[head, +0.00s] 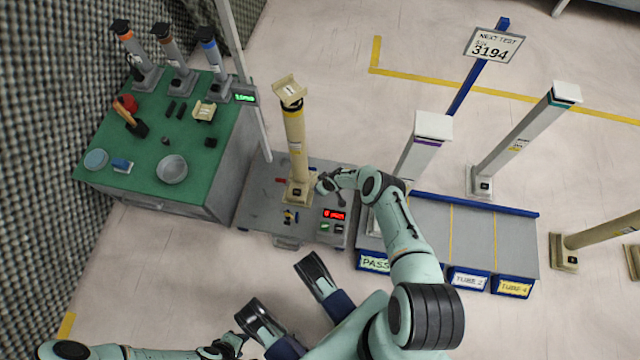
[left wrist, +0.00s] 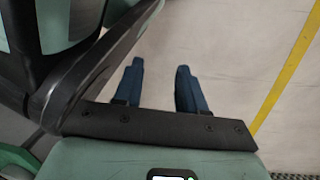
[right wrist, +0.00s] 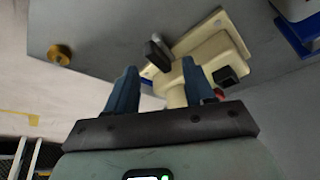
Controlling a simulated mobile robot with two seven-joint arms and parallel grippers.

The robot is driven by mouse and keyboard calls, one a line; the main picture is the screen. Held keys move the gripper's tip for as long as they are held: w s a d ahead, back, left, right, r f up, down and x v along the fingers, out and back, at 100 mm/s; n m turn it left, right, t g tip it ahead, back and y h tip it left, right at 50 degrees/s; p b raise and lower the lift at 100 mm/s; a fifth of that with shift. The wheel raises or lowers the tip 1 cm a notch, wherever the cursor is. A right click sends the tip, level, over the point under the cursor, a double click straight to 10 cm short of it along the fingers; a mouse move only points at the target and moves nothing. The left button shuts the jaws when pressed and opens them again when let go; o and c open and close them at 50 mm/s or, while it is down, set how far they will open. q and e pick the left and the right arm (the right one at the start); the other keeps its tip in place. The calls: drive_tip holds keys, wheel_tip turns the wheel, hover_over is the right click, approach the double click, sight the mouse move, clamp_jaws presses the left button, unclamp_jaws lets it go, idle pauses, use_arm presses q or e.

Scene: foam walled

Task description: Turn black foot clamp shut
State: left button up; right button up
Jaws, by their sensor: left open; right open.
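A tan tube (head: 296,140) stands upright on the grey test plate (head: 262,212), its square foot (head: 297,194) resting on the plate. In the right wrist view the tan foot (right wrist: 222,47) has a black block on a silver post beside it, which appears to be the black foot clamp (right wrist: 157,55). I cannot tell how far it is turned over the foot. My right gripper (head: 322,187) is open at the right of the foot; its fingers (right wrist: 158,90) point toward the clamp, with no contact visible. My left gripper (left wrist: 158,85) is open and empty over bare floor.
A brass knob (right wrist: 60,54) rises from the plate. A red display (head: 334,215) sits at its front right. A blue-edged rack (head: 480,235) with tubes stands to the right. A green table (head: 140,170) with bowls and tools stands left. Floor in front is clear.

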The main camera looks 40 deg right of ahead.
drive_tip(key=shift+b+x, duration=0.9)
drive_tip(key=shift+x, duration=0.3)
use_arm(q)
drive_tip(key=shift+g, duration=0.9)
drive_tip(key=s, duration=0.1)
drive_tip(key=s+f, duration=0.1)
drive_tip(key=s, duration=0.1)
drive_tip(key=s+f, duration=0.1)
drive_tip(key=shift+s+a+f, duration=0.1)
drive_tip(key=shift+s+a, duration=0.15)
drive_tip(key=shift+s, duration=0.05)
